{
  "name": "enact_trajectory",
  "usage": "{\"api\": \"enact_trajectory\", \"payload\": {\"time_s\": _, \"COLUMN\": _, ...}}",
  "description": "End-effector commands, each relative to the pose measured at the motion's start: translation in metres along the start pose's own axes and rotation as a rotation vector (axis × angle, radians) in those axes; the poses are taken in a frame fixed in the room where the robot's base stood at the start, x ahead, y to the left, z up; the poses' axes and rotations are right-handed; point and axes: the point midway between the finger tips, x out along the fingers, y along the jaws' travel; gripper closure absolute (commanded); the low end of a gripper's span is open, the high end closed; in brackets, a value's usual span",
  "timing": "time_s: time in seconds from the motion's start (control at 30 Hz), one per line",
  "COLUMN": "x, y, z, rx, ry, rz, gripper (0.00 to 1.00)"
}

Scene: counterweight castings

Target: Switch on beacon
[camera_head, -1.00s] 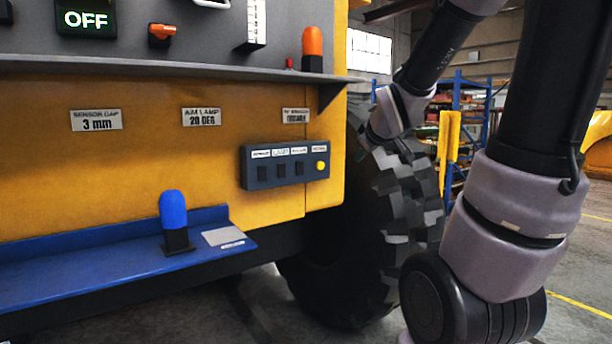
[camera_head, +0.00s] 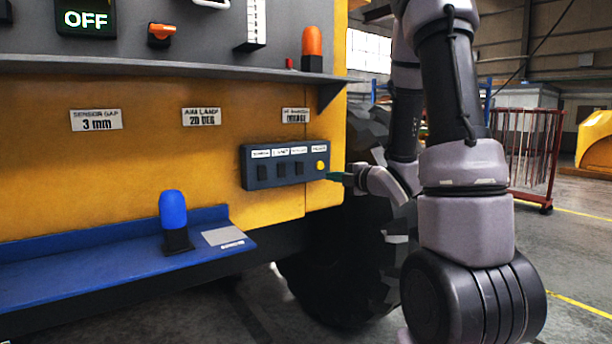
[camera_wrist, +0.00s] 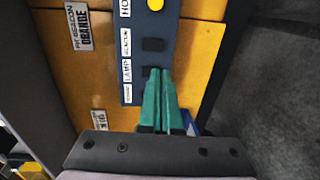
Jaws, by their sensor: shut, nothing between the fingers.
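A dark control box (camera_head: 250,178) is fixed to the yellow panel. It carries a row of dark switches and a yellow button (camera_head: 320,166) at its right end. In the wrist view the switch by the BEACON label (camera_wrist: 152,44) lies beside the yellow button (camera_wrist: 155,4). My gripper (camera_head: 331,176) is shut and empty, its green fingers just right of the box in the head view. In the wrist view my fingertips (camera_wrist: 160,72) overlap the LAMP switch; I cannot tell any contact. An orange beacon (camera_head: 312,42) stands on the upper ledge. A blue beacon (camera_head: 173,210) stands below.
A grey ledge (camera_head: 180,65) juts out above the box, and a blue shelf (camera_head: 90,262) below left. A large tyre (camera_head: 340,280) is behind my arm. A screen (camera_head: 85,18) reads OFF. A red rack (camera_head: 530,150) stands on the floor at right.

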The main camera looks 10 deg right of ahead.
Motion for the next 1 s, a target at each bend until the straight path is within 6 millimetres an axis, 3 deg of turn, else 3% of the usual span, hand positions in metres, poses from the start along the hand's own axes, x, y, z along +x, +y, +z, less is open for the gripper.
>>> {"api": "enact_trajectory", "payload": {"time_s": 0.23, "x": 0.001, "y": 0.000, "z": 0.000, "rx": 0.002, "ry": -0.001, "rz": -0.001, "gripper": 1.00}}
{"api": "enact_trajectory", "payload": {"time_s": 0.37, "x": 0.012, "y": 0.000, "z": 0.000, "rx": 0.003, "ry": 0.001, "rz": -0.002, "gripper": 1.00}}
{"api": "enact_trajectory", "payload": {"time_s": 0.8, "x": 0.101, "y": 0.000, "z": -0.001, "rx": 0.002, "ry": 0.001, "rz": -0.001, "gripper": 1.00}}
{"api": "enact_trajectory", "payload": {"time_s": 1.0, "x": 0.129, "y": 0.000, "z": 0.000, "rx": 0.002, "ry": 0.000, "rz": 0.000, "gripper": 1.00}}
